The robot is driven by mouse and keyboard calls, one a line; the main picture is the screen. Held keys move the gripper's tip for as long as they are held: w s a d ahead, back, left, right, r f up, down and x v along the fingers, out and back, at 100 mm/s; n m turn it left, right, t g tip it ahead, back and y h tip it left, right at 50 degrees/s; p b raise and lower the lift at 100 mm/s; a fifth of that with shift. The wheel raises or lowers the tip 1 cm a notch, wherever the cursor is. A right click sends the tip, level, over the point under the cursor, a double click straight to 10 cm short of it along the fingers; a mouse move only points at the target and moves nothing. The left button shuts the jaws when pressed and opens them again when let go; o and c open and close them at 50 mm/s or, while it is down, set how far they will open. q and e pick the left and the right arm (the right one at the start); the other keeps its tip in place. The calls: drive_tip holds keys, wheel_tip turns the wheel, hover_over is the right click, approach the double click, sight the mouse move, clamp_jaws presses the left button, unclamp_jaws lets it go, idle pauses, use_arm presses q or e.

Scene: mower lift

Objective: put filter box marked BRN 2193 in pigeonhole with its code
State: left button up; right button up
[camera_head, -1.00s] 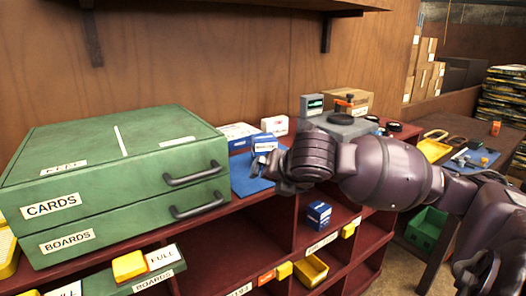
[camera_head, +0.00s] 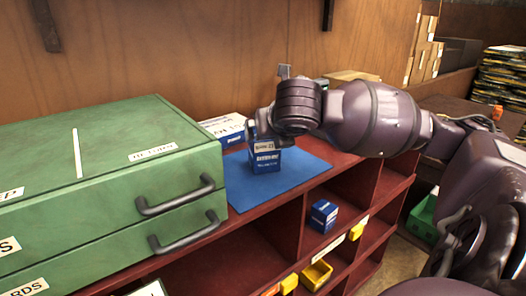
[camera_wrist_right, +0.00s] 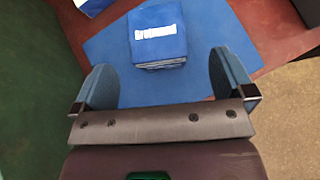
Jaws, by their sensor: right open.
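A blue filter box (camera_head: 265,160) with a pale label and white lettering stands on the blue mat (camera_head: 300,172) on top of the red shelf unit. I cannot read its code surely. My right gripper (camera_head: 262,133) is just above and behind this box and partly hides its top. In the right wrist view my gripper (camera_wrist_right: 164,85) is open and empty, with the box (camera_wrist_right: 158,42) ahead of the gap between its fingers. The red pigeonholes (camera_head: 297,228) are below; their label (camera_head: 327,248) is too small to read. My left gripper is not in view.
Another blue box (camera_head: 323,215) sits in one pigeonhole. A green drawer cabinet (camera_head: 100,170) with dark handles stands left of the mat. A white and blue box (camera_head: 222,128) is behind the mat.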

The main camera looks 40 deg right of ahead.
drive_tip(key=shift+b+x, duration=0.55)
drive_tip(key=shift+x, duration=3.2)
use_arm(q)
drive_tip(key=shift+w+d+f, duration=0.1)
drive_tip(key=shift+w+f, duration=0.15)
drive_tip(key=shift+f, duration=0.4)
use_arm(e)
drive_tip(key=shift+w+a, duration=0.1)
drive_tip(key=shift+a, duration=0.05)
drive_tip(key=c, duration=1.2)
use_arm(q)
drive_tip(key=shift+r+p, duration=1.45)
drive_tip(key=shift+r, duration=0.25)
use_arm(e)
drive_tip(key=shift+r, duration=10)
drive_tip(key=shift+c, duration=0.2)
